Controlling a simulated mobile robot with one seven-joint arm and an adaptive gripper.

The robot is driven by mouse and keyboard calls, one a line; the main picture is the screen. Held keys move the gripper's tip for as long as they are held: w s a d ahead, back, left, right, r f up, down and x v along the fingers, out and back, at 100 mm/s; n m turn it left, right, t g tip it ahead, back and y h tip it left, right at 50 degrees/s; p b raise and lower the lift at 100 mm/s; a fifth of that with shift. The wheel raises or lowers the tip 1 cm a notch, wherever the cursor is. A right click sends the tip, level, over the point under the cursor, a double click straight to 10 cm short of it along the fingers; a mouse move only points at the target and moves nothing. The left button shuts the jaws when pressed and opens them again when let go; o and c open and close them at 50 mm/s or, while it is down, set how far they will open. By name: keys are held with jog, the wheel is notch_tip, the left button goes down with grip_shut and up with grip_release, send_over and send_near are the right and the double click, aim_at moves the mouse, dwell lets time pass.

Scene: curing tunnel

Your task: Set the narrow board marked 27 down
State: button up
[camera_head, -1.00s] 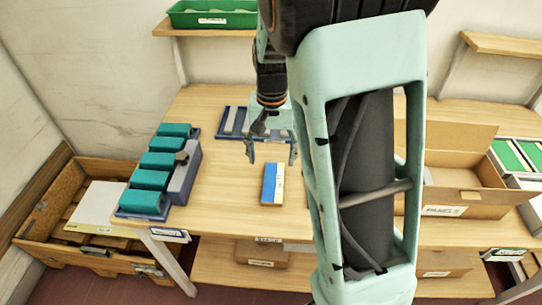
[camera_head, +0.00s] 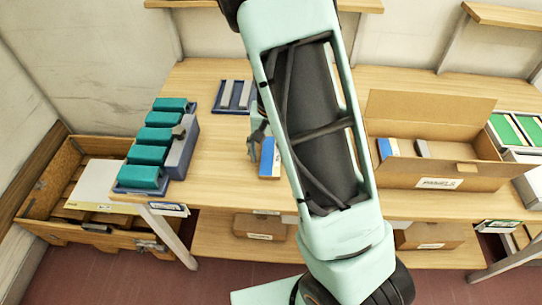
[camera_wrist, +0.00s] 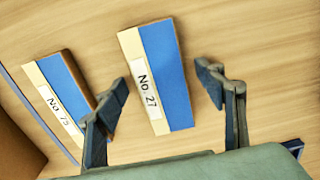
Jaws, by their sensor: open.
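The narrow board marked 27 (camera_wrist: 157,75), blue with a cream edge and a white label, lies flat on the wooden surface in the wrist view. My gripper (camera_wrist: 163,78) is open, with one finger on each side of the board and a gap on both sides. In the head view, a blue-and-white board (camera_head: 269,160) lies on the table beside a visible finger of my gripper, partly covered by my arm; it appears to be the same board.
A dark blue tray (camera_head: 219,106) with grey strips lies behind. A cardboard box (camera_head: 400,177) stands right. A rack with teal blocks (camera_head: 184,160) stands left.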

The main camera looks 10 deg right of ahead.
jog(key=c, duration=1.4)
jog(key=shift+r, duration=0.1)
